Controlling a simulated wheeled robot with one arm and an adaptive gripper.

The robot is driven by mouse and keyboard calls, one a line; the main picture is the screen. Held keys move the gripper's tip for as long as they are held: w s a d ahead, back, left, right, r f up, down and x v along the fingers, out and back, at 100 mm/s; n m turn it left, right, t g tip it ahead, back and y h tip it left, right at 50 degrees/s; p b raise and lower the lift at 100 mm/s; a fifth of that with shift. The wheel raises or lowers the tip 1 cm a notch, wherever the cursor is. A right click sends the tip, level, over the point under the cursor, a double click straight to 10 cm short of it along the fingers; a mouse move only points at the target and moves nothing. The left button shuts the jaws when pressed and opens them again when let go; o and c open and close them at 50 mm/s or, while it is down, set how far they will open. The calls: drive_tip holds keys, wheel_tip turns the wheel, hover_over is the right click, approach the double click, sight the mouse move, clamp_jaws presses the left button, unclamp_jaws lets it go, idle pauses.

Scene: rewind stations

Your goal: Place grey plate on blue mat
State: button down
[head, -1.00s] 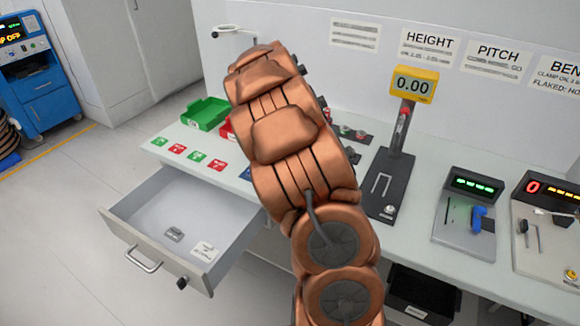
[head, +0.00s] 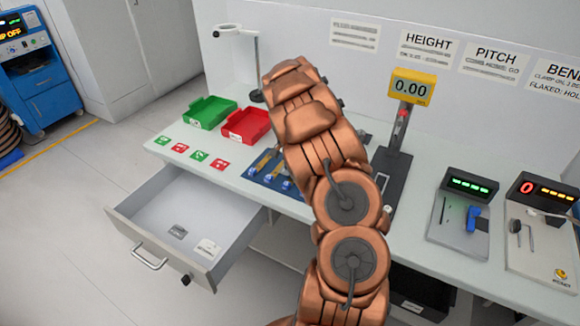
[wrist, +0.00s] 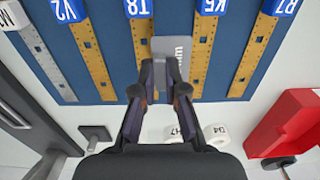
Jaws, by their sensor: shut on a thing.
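The blue mat (wrist: 112,50) fills most of the upper wrist view and carries several gold and steel strips with blue lettered tags. It also shows in the head view (head: 256,179), partly hidden by my arm. The grey plate (wrist: 185,47), a small rectangle with dark lettering, is over the mat between the T8 and K5 strips. My gripper (wrist: 165,72) is shut on the plate's near end. I cannot tell whether the plate touches the mat. In the head view, my arm hides the plate and the gripper.
A red tray (head: 246,125) and a green tray (head: 209,112) stand left of the mat. An open drawer (head: 165,255) holds two small plates. The height gauge (head: 397,150) stands to the right. In the wrist view, a red tray (wrist: 290,118) and white tagged pieces (wrist: 217,135) lie near the mat.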

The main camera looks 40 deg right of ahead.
wheel_tip(320, 180, down, 2)
drive_tip(key=c, duration=1.2)
unclamp_jaws()
drive_tip(key=shift+r, duration=0.1)
